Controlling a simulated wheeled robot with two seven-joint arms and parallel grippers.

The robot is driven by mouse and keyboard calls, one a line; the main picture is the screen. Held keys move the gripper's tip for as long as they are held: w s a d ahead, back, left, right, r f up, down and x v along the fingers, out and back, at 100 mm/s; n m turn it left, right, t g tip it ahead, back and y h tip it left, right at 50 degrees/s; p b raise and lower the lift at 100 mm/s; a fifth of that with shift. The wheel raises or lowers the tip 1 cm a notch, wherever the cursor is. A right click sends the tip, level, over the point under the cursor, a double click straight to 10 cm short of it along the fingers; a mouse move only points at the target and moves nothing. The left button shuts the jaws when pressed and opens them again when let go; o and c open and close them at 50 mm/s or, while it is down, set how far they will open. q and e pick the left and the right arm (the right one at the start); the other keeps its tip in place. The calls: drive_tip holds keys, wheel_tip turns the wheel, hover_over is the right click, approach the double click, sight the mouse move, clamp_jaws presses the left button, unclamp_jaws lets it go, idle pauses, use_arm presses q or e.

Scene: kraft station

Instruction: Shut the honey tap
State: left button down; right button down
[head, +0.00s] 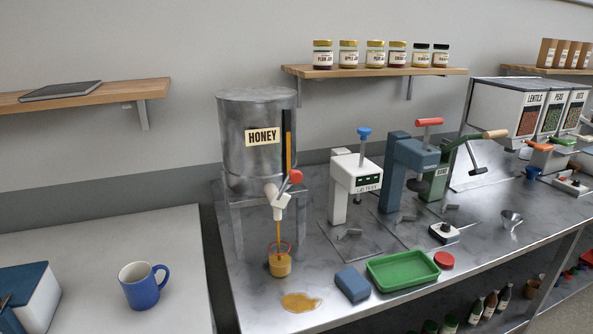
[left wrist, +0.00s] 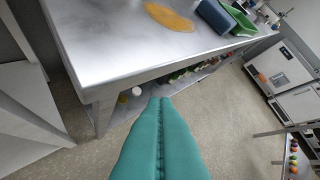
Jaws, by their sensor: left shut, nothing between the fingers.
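A steel honey tank (head: 258,140) labelled HONEY stands on a metal frame at the left end of the steel counter. Its white tap (head: 277,196) has a lever ending in a red ball (head: 296,177), tilted up to the right. A thin amber stream (head: 279,231) runs from the spout into a jar (head: 280,264) below, which looks filled with honey. A honey puddle (head: 300,302) lies on the counter in front of the jar; it also shows in the left wrist view (left wrist: 168,17). My left gripper (left wrist: 160,100) is shut and empty, in front of the counter edge. My right gripper is not visible.
A blue sponge-like block (head: 352,284), a green tray (head: 403,270) and a red lid (head: 444,260) lie right of the jar. Several machines stand behind them. A blue mug (head: 143,286) stands on the white table at left, separated from the counter by a gap.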

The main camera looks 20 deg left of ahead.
use_arm(q)
drive_tip(key=w+r, duration=0.2)
drive_tip(key=w+a+r+n+t+h, duration=0.1)
drive_tip(key=w+r, duration=0.1)
drive_tip(key=r, duration=0.1)
drive_tip(key=w+r+n, duration=0.1)
drive_tip(key=w+r, duration=0.1)
drive_tip(key=shift+w+a+r+t+h, duration=0.1)
drive_tip(key=shift+a+r+t+h, duration=0.1)
drive_tip(key=shift+a+t+h, duration=0.15)
drive_tip(key=w+a+r+n+t+h, duration=0.1)
drive_tip(key=w+a+r+n+t, duration=0.2)
drive_tip(key=r, duration=0.4)
drive_tip(key=n+t+h, duration=0.1)
drive_tip(key=n+t, duration=0.1)
drive_tip(key=n, duration=0.4)
approach(289, 173)
drive_tip(key=s+a, duration=0.2)
drive_tip(key=a, duration=0.4)
drive_tip(key=shift+m, duration=0.3)
drive_tip(key=w+d+p, duration=0.1)
drive_tip(key=w+d, duration=0.1)
drive_tip(key=d, duration=0.1)
drive_tip(key=w+d+p, duration=0.4)
drive_tip(key=w+d, duration=0.1)
drive_tip(key=shift+w+d, duration=0.15)
drive_tip(key=shift+d, duration=0.2)
drive_tip(key=shift+w+p, duration=0.15)
drive_tip(key=shift+p, duration=0.2)
